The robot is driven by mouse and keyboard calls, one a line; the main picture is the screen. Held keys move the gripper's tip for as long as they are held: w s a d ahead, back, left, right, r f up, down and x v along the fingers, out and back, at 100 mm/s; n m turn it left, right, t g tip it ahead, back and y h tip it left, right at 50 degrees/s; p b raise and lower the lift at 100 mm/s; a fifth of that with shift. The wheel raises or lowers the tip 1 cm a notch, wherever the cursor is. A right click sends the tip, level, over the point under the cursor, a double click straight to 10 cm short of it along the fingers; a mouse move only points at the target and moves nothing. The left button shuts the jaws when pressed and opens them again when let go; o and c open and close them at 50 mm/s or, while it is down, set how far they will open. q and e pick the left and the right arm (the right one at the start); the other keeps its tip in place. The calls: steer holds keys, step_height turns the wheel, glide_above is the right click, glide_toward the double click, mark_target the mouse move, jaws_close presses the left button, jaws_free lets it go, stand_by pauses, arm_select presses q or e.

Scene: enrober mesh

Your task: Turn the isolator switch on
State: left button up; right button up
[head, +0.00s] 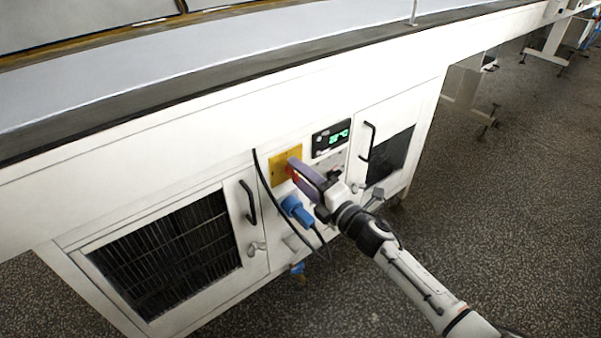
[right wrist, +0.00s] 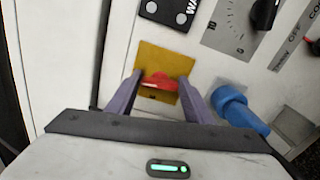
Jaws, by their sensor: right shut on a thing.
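The isolator switch is a red knob on a yellow square plate (head: 283,160), set in the white front panel of the machine. My right gripper (head: 294,168) reaches in from the lower right, its purple fingers at the knob. In the right wrist view the red knob (right wrist: 159,81) sits between the two purple fingertips (right wrist: 160,84), in front of the yellow plate (right wrist: 165,58). The gripper is shut on the knob, which lies roughly crosswise in that view. In the head view the fingers hide most of the knob. My left gripper is not in view.
A blue plug (head: 296,210) with a cable sits just below the plate. A black cable (head: 262,185) hangs to its left. A green display (head: 331,138) is at the upper right. Doors with black handles (head: 247,202) flank the panel. The speckled floor (head: 500,200) is open at right.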

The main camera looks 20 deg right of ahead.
steer(key=shift+f+m, duration=0.1)
steer(key=shift+m, duration=0.9)
steer(key=o, duration=1.1)
steer(key=shift+c, duration=0.2)
steer(key=shift+p, duration=0.3)
steer(key=p+v, duration=0.1)
steer(key=v, duration=0.9)
steer(key=shift+s, duration=0.2)
